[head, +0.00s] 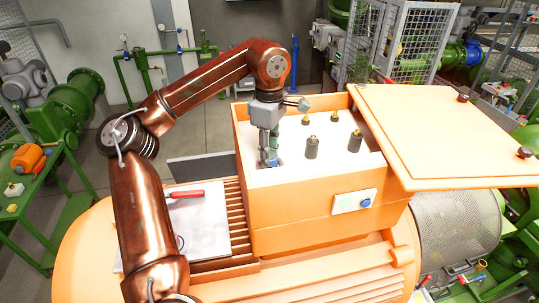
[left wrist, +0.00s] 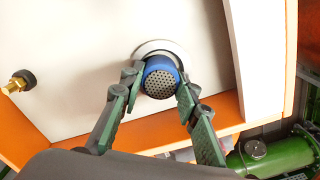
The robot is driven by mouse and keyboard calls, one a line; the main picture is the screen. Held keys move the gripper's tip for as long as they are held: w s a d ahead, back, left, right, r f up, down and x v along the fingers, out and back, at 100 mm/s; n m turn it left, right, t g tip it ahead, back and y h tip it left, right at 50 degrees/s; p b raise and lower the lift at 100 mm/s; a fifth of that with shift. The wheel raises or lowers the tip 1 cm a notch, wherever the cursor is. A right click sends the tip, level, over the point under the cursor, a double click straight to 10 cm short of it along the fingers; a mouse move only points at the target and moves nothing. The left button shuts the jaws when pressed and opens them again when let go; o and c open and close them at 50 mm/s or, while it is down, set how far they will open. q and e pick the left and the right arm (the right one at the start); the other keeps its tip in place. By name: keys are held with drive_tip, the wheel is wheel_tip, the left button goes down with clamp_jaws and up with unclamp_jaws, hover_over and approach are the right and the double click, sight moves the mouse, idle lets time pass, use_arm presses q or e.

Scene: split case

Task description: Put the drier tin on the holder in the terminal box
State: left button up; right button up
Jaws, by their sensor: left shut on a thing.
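The drier tin (left wrist: 160,80) is a blue cylinder with a grey perforated end. My left gripper (left wrist: 158,88) is shut on it, one finger on each side. In the head view the gripper (head: 269,150) points down into the open terminal box (head: 300,218), at the left of its pale floor, with a bit of the blue tin (head: 271,158) between the fingers. A pale round holder (left wrist: 152,47) shows just behind the tin in the left wrist view, partly hidden by it. I cannot tell whether the tin touches the holder. My right gripper is out of view.
Several dark terminals with brass tops, one (head: 311,148) near the middle, stand on the box floor. The box's orange lid (head: 440,130) is open to the right. A red-handled tool (head: 186,194) lies on a pale sheet (head: 200,220) left of the box.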

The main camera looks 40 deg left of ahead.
use_arm(q)
drive_tip(key=shift+f, duration=0.15)
drive_tip(key=o, duration=1.1)
drive_tip(key=shift+o, duration=0.2)
drive_tip(key=shift+d, duration=0.1)
wheel_tip(320, 180, up, 12)
drive_tip(key=p, duration=0.2)
drive_tip(key=shift+r+p, duration=0.2)
drive_tip(key=shift+p, duration=0.1)
